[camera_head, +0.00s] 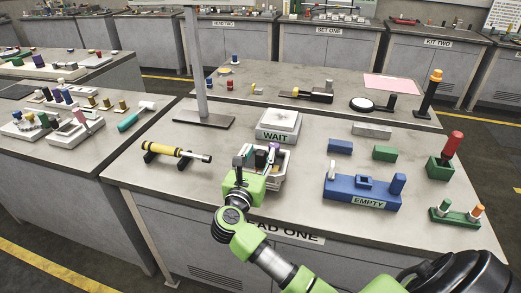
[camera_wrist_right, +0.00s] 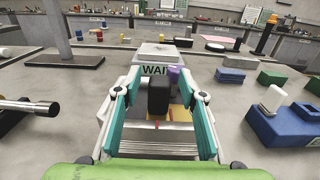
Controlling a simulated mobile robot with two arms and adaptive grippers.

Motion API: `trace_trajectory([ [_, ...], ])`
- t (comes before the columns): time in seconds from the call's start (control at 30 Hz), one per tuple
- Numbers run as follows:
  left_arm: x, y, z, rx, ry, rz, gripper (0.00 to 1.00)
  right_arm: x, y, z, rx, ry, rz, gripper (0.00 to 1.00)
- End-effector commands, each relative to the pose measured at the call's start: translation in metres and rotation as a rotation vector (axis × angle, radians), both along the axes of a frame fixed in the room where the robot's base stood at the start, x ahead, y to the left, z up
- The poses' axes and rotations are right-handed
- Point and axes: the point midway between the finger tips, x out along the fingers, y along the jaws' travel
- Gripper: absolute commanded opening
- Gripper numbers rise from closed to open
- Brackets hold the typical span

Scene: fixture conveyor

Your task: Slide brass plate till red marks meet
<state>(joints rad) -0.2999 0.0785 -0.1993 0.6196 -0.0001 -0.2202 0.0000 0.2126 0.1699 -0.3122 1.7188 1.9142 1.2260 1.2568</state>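A pale fixture (camera_head: 283,181) stands at the front middle of the bench, mostly behind my right gripper (camera_head: 256,160). In the right wrist view, my right gripper (camera_wrist_right: 159,88) has its two teal fingers spread over the fixture. A black upright block (camera_wrist_right: 158,95) stands between them, with gaps visible on both sides. A purple knob (camera_wrist_right: 173,75) is just behind the block. A yellow, brass-like plate (camera_wrist_right: 181,113) shows low beside the block, partly hidden. A tiny red mark (camera_wrist_right: 157,123) shows below the block; I cannot tell whether it meets another mark. My left gripper is not in view.
A white block labelled WAIT (camera_head: 278,126) stands just behind the fixture. A yellow-and-black cylinder (camera_head: 176,150) rests on stands to the left. A blue fixture labelled EMPTY (camera_head: 362,191) is to the right. A grey post (camera_head: 200,70) rises behind. Bare bench lies between these things.

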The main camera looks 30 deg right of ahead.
Motion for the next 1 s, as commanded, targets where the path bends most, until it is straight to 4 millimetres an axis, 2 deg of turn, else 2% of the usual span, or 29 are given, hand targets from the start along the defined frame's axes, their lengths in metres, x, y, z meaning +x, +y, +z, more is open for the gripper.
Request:
trace_trajectory([
  [0.13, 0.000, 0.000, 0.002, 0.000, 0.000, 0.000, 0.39, 0.007, -0.008, 0.001, -0.001, -0.001, 0.000, 0.38],
  [0.43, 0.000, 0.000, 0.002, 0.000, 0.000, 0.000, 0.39, 0.008, -0.009, 0.000, 0.000, 0.000, 0.000, 0.38],
  [0.57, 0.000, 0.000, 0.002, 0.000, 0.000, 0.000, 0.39, 0.007, -0.009, 0.000, 0.000, 0.000, 0.000, 0.04],
  [0.6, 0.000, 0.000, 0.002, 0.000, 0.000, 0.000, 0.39, 0.007, -0.009, 0.000, 0.000, 0.000, 0.000, 0.00],
  [0.77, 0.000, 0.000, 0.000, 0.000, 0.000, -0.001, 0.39, 0.008, -0.008, -0.001, 0.002, -0.001, 0.000, 0.00],
  [1.0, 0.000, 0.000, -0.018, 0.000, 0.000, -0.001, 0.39, 0.021, 0.003, -0.003, 0.005, -0.004, -0.001, 0.00],
])
